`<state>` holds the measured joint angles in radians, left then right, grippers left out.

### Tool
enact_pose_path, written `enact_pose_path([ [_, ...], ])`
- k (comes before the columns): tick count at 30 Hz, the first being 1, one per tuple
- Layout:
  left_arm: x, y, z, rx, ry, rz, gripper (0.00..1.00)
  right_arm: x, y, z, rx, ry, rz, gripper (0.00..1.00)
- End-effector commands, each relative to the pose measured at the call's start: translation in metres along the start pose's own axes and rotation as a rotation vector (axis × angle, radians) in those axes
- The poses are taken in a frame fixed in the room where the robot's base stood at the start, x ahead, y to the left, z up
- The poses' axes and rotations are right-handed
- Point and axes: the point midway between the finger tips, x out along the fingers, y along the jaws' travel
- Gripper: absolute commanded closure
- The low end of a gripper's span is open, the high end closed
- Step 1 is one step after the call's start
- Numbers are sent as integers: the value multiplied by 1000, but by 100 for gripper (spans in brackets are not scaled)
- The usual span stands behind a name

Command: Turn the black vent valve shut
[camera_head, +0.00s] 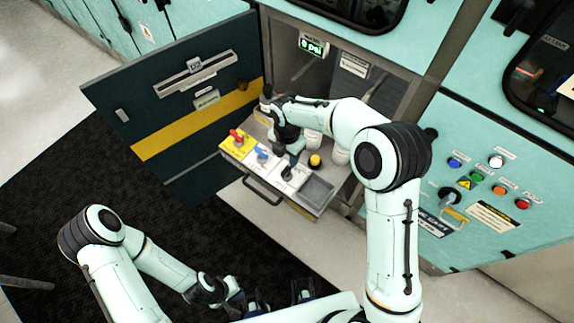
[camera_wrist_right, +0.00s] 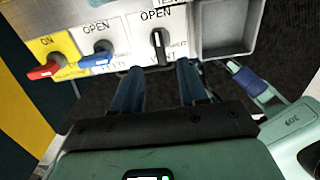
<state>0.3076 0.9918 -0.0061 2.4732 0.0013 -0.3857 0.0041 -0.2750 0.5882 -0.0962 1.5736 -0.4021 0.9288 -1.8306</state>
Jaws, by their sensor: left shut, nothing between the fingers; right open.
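The black vent valve (camera_wrist_right: 157,47) sits on a white panel section in the right wrist view, between OPEN above, SHUT at its right and VENT below. Its handle stands upright, toward OPEN. In the head view the valve (camera_head: 287,173) is small and partly hidden by my right gripper (camera_head: 292,152). In the right wrist view my right gripper (camera_wrist_right: 160,78) has its fingers spread, just below the valve and either side of it, with nothing between them. My left gripper (camera_head: 238,298) is low in the head view, away from the panel, and looks closed and empty.
A red valve (camera_wrist_right: 44,69) and a blue valve (camera_wrist_right: 97,60) sit left of the vent valve. An empty grey tray (camera_wrist_right: 222,30) is at its right. A yellow button (camera_head: 314,160) stands behind. The dark cabinet door (camera_head: 180,110) hangs open at the left.

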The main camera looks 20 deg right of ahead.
Motion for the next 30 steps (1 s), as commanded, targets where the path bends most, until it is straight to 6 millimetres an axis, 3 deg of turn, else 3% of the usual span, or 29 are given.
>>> enact_pose_path([
  [3,2,-1,1,0,-1,0,100,27,-1,-1,0,2,-4,57],
  [9,4,-1,1,0,-2,0,100,55,0,-1,1,1,-1,57],
  [22,4,-2,1,0,-2,0,100,66,0,0,1,1,1,57],
  [23,4,-2,1,0,-2,0,100,66,0,0,1,1,1,61],
  [24,4,-2,1,0,-2,0,100,66,0,0,1,1,1,74],
  [27,4,-2,1,0,-2,0,100,66,0,0,1,1,1,100],
  [30,4,-2,1,0,-2,0,100,66,0,0,1,1,1,100],
])
